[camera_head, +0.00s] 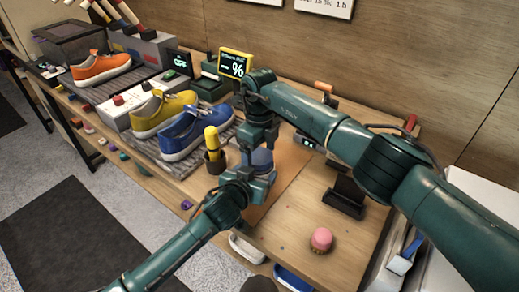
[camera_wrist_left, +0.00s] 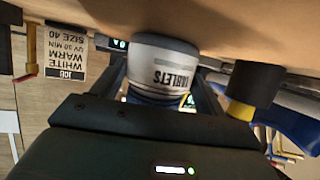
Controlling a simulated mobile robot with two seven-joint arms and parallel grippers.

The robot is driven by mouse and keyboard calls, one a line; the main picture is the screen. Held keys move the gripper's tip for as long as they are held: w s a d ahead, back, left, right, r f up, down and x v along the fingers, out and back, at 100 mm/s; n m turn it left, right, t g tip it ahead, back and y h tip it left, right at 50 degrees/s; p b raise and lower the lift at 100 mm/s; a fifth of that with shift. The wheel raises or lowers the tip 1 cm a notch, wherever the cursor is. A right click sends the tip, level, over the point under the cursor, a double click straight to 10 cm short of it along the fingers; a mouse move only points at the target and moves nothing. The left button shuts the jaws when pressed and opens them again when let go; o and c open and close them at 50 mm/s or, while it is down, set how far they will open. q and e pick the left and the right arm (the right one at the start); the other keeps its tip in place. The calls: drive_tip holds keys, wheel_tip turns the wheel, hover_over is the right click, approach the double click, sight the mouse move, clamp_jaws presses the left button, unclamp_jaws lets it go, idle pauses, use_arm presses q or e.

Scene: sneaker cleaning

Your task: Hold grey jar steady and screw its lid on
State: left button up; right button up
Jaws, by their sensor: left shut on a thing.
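The grey jar (camera_wrist_left: 165,70) with a "TABLETS" label stands on the table and shows upside down in the left wrist view. A blue part shows at its upper end, and a blue top (camera_head: 262,161) shows in the head view. My left gripper (camera_head: 257,186) is shut on the jar from the near side, with a finger on each side of it. My right gripper (camera_head: 260,143) points down directly above the jar's top. Its fingertips are partly hidden, so I cannot tell whether they grip a lid.
A dark cup (camera_head: 215,163) with a yellow-handled tool stands close left of the jar. Blue (camera_head: 190,134) and yellow (camera_head: 165,112) sneakers are further left. A pink-topped object (camera_head: 321,239) and a black stand (camera_head: 344,200) are to the right. The front right tabletop is mostly clear.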

drive_tip(key=c, duration=1)
drive_tip(key=o, duration=1.2)
drive_tip(key=shift+c, duration=0.2)
drive_tip(key=shift+r, duration=0.15)
wheel_tip(320, 180, up, 12)
